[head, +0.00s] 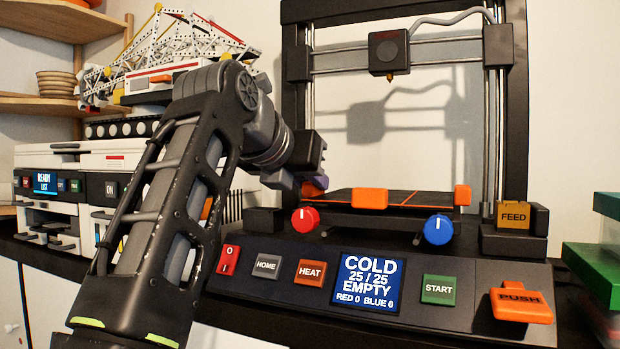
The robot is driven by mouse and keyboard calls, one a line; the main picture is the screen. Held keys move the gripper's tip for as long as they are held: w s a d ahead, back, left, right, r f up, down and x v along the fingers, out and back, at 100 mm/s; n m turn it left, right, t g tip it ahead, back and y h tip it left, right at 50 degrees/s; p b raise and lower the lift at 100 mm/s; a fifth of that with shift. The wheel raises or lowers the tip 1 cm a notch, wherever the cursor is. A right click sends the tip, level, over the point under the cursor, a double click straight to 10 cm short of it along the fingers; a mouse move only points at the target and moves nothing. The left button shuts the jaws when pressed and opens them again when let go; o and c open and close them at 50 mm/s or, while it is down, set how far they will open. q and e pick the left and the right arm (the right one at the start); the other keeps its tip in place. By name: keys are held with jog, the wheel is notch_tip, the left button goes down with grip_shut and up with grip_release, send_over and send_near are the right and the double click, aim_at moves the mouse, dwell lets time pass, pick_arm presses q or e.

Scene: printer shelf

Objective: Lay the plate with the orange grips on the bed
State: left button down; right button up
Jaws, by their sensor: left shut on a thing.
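The plate (415,197) is a thin dark sheet with orange lines. It has an orange grip at its front (370,198) and another at its right (462,195). It lies level over the dark printer bed (395,213); I cannot tell whether it touches the bed all along. My left gripper (315,184) is at the plate's left edge, low beside the printer frame, and is shut on the plate. Its fingertips and that side of the plate are mostly hidden by the hand. My right gripper is not in view.
The printer frame (497,120) and print head (389,52) stand over the bed. Red (305,219) and blue (438,229) knobs rise just in front. The panel screen (368,283) reads COLD, 25 / 25, EMPTY. An orange PUSH lever (521,304) sits at front right.

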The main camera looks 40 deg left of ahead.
pick_arm(q)
jog(key=shift+f+b, duration=0.35)
dwell(0.7)
jog(key=c, duration=1.2)
grip_release()
jog(key=v, duration=0.7)
jog(key=shift+s+r+p, duration=0.1)
jog(key=shift+r+p, duration=0.05)
jog(key=shift+p, duration=0.15)
jog(key=shift+s+d, duration=0.1)
jog(key=shift+s, duration=0.2)
